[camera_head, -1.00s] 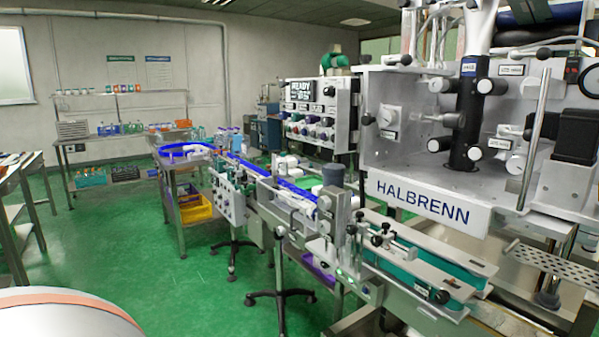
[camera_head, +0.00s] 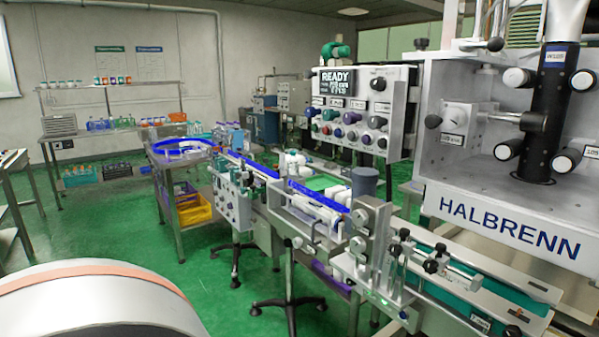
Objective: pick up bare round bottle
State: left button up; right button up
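I cannot single out a bare round bottle for certain. Several small bottles stand around the blue-edged round table (camera_head: 180,147) at the back of the conveyor, too small to tell bare from sleeved. White items (camera_head: 296,163) sit beside the conveyor (camera_head: 262,172), and more white pieces (camera_head: 338,192) lie farther along it; their shapes are unclear. Neither of my grippers is in view. A rounded white part with an orange band at the lower left looks like my own body.
The HALBRENN machine (camera_head: 505,150) fills the right side. A control panel (camera_head: 360,112) reading READY stands behind the conveyor. A black-footed stand (camera_head: 290,303) is on the floor in front. Shelves with bottles (camera_head: 112,83) line the back wall. Green floor (camera_head: 130,225) is open at left centre.

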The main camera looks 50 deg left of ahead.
aim_at(293, 166)
jog(key=j+z, duration=0.2)
jog(key=j, duration=2.8)
